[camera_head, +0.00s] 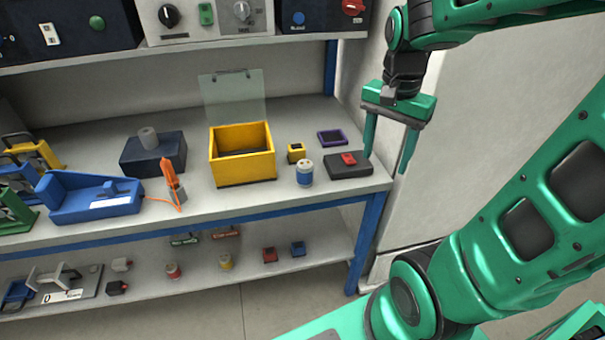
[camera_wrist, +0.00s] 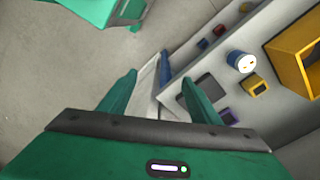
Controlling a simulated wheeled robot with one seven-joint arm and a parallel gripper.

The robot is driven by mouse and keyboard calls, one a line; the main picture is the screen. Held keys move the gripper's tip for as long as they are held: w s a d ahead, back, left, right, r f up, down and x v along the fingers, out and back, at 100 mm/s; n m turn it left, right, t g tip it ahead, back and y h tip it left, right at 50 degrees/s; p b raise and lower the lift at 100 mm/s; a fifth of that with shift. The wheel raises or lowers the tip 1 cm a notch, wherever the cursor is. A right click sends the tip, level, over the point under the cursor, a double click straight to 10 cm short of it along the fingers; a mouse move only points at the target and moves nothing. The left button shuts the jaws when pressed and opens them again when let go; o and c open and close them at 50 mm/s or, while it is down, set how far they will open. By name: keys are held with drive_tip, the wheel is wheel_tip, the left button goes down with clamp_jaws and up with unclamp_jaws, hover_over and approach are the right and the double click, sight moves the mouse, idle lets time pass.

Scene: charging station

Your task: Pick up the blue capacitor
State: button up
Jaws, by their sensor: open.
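The blue capacitor (camera_head: 305,174) is a short upright cylinder with a blue band and a pale top. It stands on the upper bench surface, between the yellow bin and the dark pad. In the wrist view it shows at the upper right (camera_wrist: 240,63), with two small marks on its top. My gripper (camera_head: 387,163) is open and empty, pointing down near the right end of the bench, to the right of the capacitor and apart from it. In the wrist view the gripper fingers (camera_wrist: 159,79) are spread, with the bench corner between and beyond them.
A yellow bin (camera_head: 242,171) with a raised clear lid stands left of the capacitor. A small yellow block (camera_head: 296,152) is just behind it. A dark pad (camera_head: 335,168) with a red piece lies to its right. A purple-edged tile (camera_head: 331,137) lies behind. Small parts sit on the lower shelf (camera_head: 215,285).

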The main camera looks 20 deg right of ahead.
drive_tip(key=w+a+m, duration=0.4)
drive_tip(key=w, duration=0.4)
drive_tip(key=m, duration=0.5)
approach(305, 164)
drive_tip(key=shift+s+d+f, duration=0.2)
drive_tip(key=shift+s+d, duration=0.3)
drive_tip(key=shift+d, duration=0.3)
drive_tip(key=shift+w+a+f, duration=0.15)
drive_tip(key=shift+f, duration=0.1)
wheel_tip(305, 164, down, 5)
drive_tip(key=shift+f, duration=0.15)
drive_tip(key=f, duration=0.2)
drive_tip(key=a+f, duration=0.1)
drive_tip(key=f, duration=0.1)
drive_tip(key=shift+w, duration=0.3)
drive_tip(key=shift+f, duration=0.55)
drive_tip(key=c, duration=1.2)
